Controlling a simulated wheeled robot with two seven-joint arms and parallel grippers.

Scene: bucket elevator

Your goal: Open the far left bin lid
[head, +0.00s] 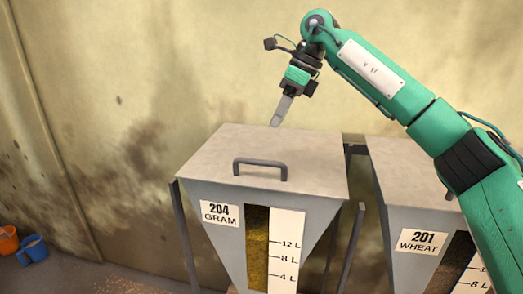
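The far left bin (240,215) is grey, labelled "204 GRAM", with a window showing yellow-brown contents beside a litre scale. Its flat lid (215,155) is closed and has a dark bar handle (260,169) near the front edge. My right gripper (277,117) reaches in from the right and points down, with its tips appearing over the lid's back part, behind the handle. It is apart from the handle and holds nothing visible. The fingers are seen from the side, so their opening cannot be told. My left gripper is not in view.
A second bin (408,215), labelled "201 WHEAT", stands to the right, partly hidden by my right arm. An orange bucket (8,241) and a blue bucket (33,250) stand on the floor at the far left. A stained wall (130,90) is behind the bins.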

